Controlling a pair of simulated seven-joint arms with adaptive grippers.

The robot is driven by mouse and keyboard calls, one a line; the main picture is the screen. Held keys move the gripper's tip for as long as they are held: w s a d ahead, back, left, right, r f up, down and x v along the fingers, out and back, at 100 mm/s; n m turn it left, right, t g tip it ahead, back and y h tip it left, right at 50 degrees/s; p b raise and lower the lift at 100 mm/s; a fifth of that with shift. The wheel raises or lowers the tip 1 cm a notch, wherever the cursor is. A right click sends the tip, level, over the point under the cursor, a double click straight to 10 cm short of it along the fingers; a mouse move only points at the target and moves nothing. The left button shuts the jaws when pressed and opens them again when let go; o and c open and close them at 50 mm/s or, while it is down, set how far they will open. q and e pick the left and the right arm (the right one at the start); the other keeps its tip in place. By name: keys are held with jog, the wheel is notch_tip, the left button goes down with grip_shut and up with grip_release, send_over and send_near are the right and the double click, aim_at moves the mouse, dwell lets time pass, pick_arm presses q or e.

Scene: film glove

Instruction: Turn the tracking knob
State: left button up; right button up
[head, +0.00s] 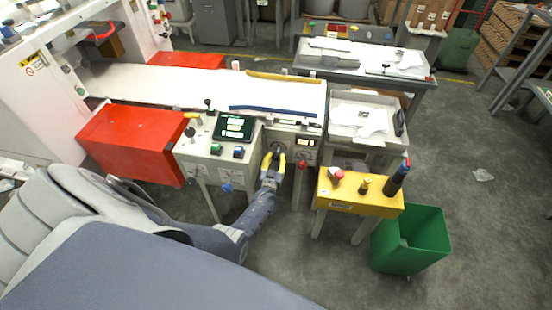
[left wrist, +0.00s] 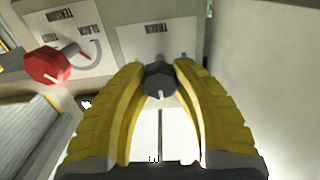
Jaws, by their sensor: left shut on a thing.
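The tracking knob (left wrist: 159,79) is a small dark knob with a white pointer line, on a pale panel under an upside-down label. In the left wrist view it sits between the fingertips, its line pointing down the picture. My left gripper (left wrist: 160,85) has yellow fingers and is shut on the knob from both sides. In the head view the left gripper (head: 273,160) reaches the front panel of the machine at the conveyor's near end, largely covering the knob. My right gripper is not in view.
A red knob (left wrist: 47,66) on the tension plate lies beside the fingers; it also shows in the head view (head: 302,164). A control box (head: 215,160) stands left of the gripper. A yellow stand (head: 358,197) and green bin (head: 412,240) are to the right.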

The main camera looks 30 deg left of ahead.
pick_arm(q)
jog(key=shift+n, duration=2)
grip_shut()
jog(key=shift+r, duration=0.1)
jog(key=o, duration=1.3)
grip_release()
jog(key=shift+v, duration=5.95)
